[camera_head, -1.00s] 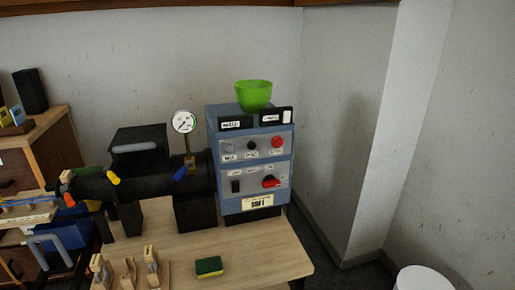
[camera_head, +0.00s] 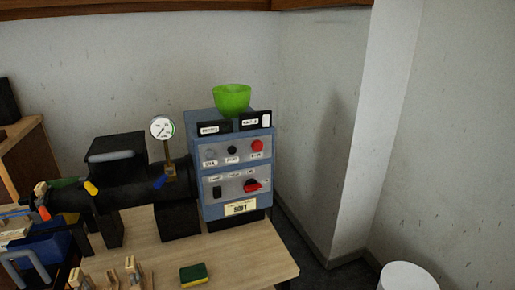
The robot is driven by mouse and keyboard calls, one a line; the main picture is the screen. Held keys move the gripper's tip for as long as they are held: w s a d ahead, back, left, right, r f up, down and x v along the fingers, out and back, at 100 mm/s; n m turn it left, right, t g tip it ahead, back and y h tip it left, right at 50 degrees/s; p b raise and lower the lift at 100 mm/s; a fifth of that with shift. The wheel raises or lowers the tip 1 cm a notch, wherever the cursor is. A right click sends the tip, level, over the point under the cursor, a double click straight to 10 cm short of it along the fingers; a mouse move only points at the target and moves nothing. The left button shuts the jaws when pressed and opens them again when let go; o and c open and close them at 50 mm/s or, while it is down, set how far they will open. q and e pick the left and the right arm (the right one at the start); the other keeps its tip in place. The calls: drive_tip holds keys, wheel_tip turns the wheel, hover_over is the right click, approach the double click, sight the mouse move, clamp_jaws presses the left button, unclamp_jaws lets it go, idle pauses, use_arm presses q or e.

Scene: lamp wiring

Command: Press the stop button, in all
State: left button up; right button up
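A blue-grey control box (camera_head: 235,165) stands upright on the table, with buttons and labels on its front. On its upper panel a red round button (camera_head: 257,146) sits at the right and a black round button (camera_head: 232,150) sits left of it. The small labels under them are too blurred to read for sure. On the lower panel are a red rotary knob (camera_head: 252,185) and a black rocker switch (camera_head: 217,191). Neither of my grippers shows in the head view.
A black cylindrical machine (camera_head: 125,185) with a pressure gauge (camera_head: 162,128) adjoins the box. A green bowl (camera_head: 232,98) sits on top of the box. A sponge (camera_head: 193,275) lies on the wooden table (camera_head: 245,256). A white bin (camera_head: 408,277) stands at lower right.

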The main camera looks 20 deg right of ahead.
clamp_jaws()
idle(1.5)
